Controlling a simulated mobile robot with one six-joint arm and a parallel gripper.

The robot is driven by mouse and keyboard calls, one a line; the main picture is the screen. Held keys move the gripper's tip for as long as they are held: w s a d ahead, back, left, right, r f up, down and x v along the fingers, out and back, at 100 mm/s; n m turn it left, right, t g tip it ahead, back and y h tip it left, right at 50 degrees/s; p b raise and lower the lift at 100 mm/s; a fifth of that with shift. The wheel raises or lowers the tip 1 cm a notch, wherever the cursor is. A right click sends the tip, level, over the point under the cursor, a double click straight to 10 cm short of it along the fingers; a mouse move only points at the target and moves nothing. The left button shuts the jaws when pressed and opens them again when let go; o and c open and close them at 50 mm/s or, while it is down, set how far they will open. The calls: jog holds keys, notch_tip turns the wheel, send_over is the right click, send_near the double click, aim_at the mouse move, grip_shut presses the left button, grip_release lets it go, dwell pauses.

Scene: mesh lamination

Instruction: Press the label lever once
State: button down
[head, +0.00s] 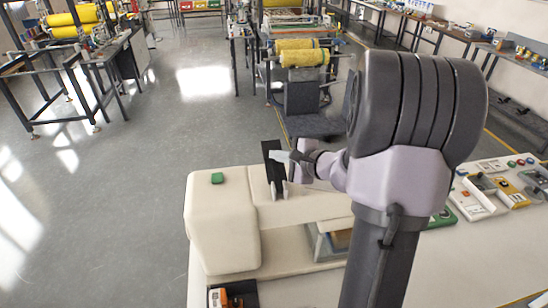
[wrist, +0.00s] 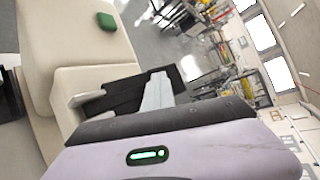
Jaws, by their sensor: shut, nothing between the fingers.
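The label lever is a flat black bar (head: 273,167), held between two small pale posts at the top of a cream machine (head: 222,230). In the wrist view the black lever (wrist: 120,97) lies just beyond my wrist, with a grey post to its left. My gripper (head: 274,155) is shut and empty, its pale fingers reaching left across the lever's far part. In the wrist view the shut fingers (wrist: 160,80) overlap the black lever. I cannot tell whether they touch it. My arm hides part of the machine's right side.
A green button (head: 217,178) sits on the machine's top left. A black tray (head: 248,287) with an orange and white item is at the bench front. Control boxes (head: 492,190) stand at the right. A dark chair (head: 303,110) stands behind the bench.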

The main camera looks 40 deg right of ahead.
aim_at(279, 176)
jog(key=shift+w+d+f+b, duration=0.15)
jog(key=shift+w+f+b, duration=0.15)
jog(key=shift+f+b, duration=0.45)
jog(key=shift+w+d+f+b, duration=0.1)
jog(key=shift+w+f+b, duration=0.15)
jog(key=shift+f+b, duration=0.5)
dwell(1.2)
jog(key=shift+r, duration=0.15)
jog(key=shift+s+a+r+p, duration=0.15)
jog(key=shift+s+r+p, duration=0.2)
jog(key=shift+r, duration=0.4)
jog(key=shift+s+a+r+p, duration=0.15)
jog(key=shift+s+r+p, duration=0.15)
jog(key=shift+r, duration=0.45)
jog(key=shift+s+a+r+p, duration=0.15)
jog(key=shift+s+r+p, duration=0.2)
jog(key=shift+r, duration=0.4)
jog(key=r, duration=0.1)
jog(key=s+r+p, duration=0.1)
jog(key=r, duration=0.1)
jog(key=s+a+r+p, duration=0.1)
jog(key=shift+r, duration=0.25)
